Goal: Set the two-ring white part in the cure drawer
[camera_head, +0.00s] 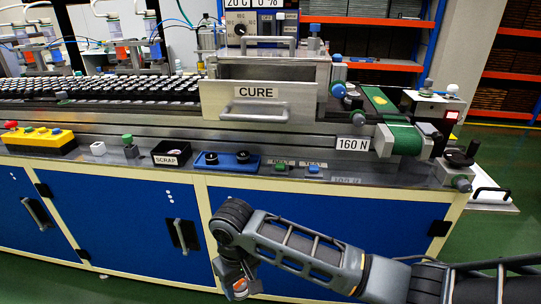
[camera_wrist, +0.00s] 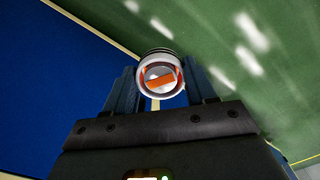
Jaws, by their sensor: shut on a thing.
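My gripper (camera_wrist: 163,88) is shut on a round white part (camera_wrist: 143,82), seen end-on between the fingers in the wrist view. It has a white rim with orange and grey inside; I cannot make out two separate rings. In the head view my gripper (camera_head: 238,287) hangs low in front of the blue cabinet, with an orange spot at its tip. The cure drawer (camera_head: 225,98) is on the bench, well above and behind my gripper. Its labelled front with a handle stands forward of its housing, and a dark opening shows above it, so it looks pulled out.
The bench front edge (camera_head: 330,187) lies between my gripper and the drawer. A scrap bin (camera_head: 171,153), a blue two-knob tray (camera_head: 227,161) and buttons line the bench front. A green belt (camera_head: 404,138) is at right; rows of black parts (camera_head: 95,88) are at left.

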